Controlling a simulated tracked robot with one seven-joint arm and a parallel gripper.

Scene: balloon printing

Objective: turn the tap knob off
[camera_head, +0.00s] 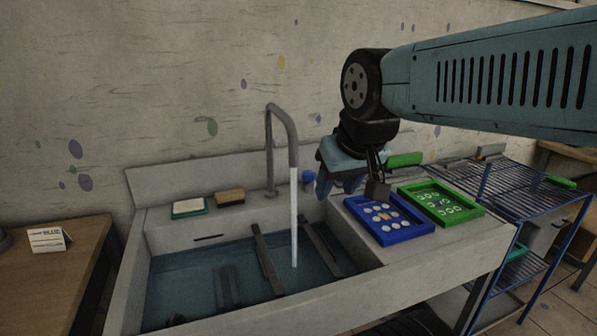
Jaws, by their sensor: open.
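The grey tap (270,150) rises from the back ledge of the sink, and its neck bends forward over the basin. A pale stream of water (294,220) falls from the spout into the basin. A small blue knob (309,177) shows on the back ledge just right of the tap. My gripper (350,188) is open, points downward and shows just right of the knob in the picture. I see no contact between them, but their difference in depth is hard to tell. The gripper appears empty.
The sink (135,270) holds bluish water and several dark bars. A blue tray (410,235) and a green tray (475,211) of small pieces lie on its right counter. A sponge (230,197) and a green-edged dish (189,208) sit left of the tap. A blue wire rack (490,180) stands right.

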